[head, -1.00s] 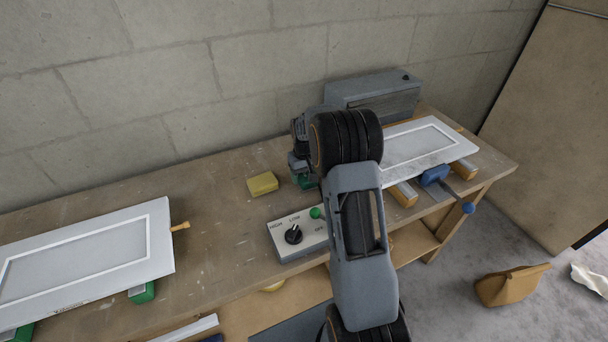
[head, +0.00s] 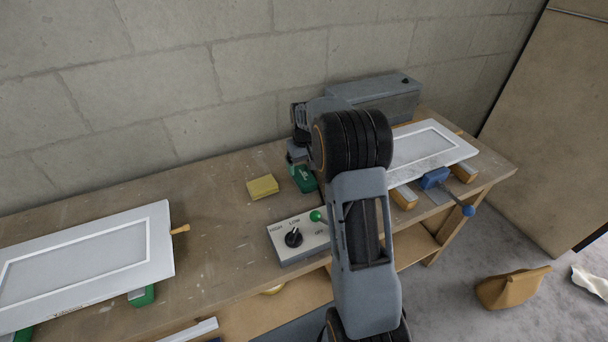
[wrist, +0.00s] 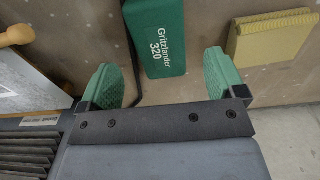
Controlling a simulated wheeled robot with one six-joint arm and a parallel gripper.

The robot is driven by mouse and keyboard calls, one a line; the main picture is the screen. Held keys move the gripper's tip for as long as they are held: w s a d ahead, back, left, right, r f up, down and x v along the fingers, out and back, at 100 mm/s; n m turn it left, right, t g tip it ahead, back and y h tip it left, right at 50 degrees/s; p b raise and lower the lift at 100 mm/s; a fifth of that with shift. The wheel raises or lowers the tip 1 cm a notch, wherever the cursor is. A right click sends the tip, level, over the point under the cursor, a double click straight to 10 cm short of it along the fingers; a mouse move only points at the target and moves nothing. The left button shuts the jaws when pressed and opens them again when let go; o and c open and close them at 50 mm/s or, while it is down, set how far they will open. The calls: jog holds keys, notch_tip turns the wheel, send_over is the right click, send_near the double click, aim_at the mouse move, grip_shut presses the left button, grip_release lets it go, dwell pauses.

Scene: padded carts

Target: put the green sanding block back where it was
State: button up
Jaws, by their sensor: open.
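The green sanding block (head: 303,179) lies on the workbench, left of my arm and right of a yellow block. In the wrist view the green block (wrist: 165,40) shows white lettering, "Gritzlander 320". My gripper (wrist: 163,80) is open, with one green-padded finger on each side of the block's line. The block's near end shows in the gap just ahead of the fingers, and no finger visibly touches it. In the head view my arm mostly hides the gripper's fingers.
The yellow block (head: 262,187) is close by. A control box (head: 300,238) with a black dial and green-knobbed lever stands at the front edge. White panels lie left (head: 90,265) and right (head: 430,148). A grey box (head: 378,97) stands by the wall.

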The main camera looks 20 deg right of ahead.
aim_at(304, 175)
jog(key=s+a+r+t, duration=0.1)
jog(key=s+a+r, duration=0.35)
jog(key=r, duration=0.55)
jog(key=s+a+t, duration=0.1)
jog(key=s+a, duration=0.2)
jog(key=s, duration=0.7)
jog(key=s+a+f+t, duration=0.1)
jog(key=s+a, duration=0.3)
jog(key=s, duration=0.6)
jog(key=shift+f, duration=0.15)
notch_tip(304, 175, up, 3)
jog(key=p, duration=0.2)
jog(key=shift+t+p, duration=0.3)
